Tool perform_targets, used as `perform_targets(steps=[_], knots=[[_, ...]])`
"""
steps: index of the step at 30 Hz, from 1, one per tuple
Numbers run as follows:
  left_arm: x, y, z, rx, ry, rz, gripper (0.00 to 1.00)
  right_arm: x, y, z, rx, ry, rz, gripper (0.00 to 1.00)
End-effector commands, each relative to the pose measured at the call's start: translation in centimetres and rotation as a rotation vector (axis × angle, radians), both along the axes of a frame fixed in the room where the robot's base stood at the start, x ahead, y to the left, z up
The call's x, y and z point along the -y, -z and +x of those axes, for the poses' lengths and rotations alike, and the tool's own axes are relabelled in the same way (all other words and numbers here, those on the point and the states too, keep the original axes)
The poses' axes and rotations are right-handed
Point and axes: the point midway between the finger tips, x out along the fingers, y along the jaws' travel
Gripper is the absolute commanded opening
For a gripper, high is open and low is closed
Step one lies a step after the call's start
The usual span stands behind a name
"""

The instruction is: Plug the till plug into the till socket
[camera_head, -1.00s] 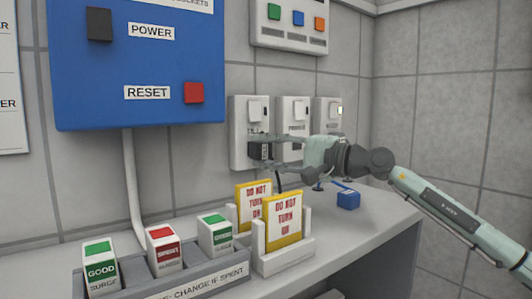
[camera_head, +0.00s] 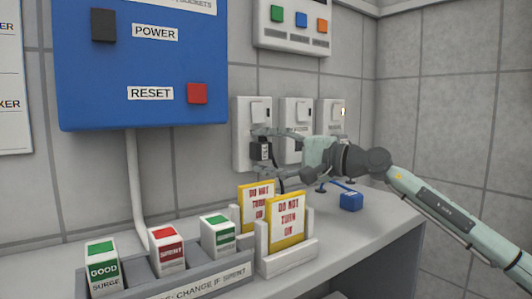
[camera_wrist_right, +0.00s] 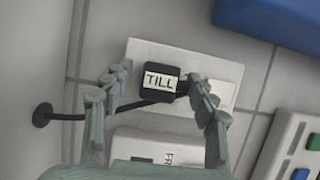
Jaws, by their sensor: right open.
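The till plug (camera_head: 260,151) is black with a white TILL label. It sits at the lower part of the leftmost white wall socket (camera_head: 240,120), and also shows against its white plate in the right wrist view (camera_wrist_right: 160,82). It looks seated there, but the contact face is hidden behind the plug. A black cord runs from the plug. My right gripper (camera_head: 270,153) is open, with its fingers spread on either side of the plug, apart from it. My left gripper is not in view.
Two more white sockets (camera_head: 296,118) are to the right. A blue block (camera_head: 350,201) lies on the counter below. "Do not turn on" cards (camera_head: 286,220) stand in a holder in front. A grey tray (camera_head: 215,283) holds GOOD and red-topped blocks. A blue panel (camera_head: 140,60) is upper left.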

Motion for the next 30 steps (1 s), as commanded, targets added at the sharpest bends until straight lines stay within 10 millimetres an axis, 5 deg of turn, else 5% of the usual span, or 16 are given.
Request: perform_targets(steps=[7, 21, 30], knots=[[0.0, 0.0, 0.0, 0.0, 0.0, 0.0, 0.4, 0.7, 0.1, -0.3, -0.001, 0.001, -0.001, 0.58], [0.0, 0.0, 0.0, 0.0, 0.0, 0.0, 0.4, 8.3, 0.2, -5.1, -0.001, 0.002, -0.002, 0.58], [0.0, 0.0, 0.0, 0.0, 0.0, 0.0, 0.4, 10.2, 0.1, -6.4, -0.001, 0.0, -0.001, 0.58]])
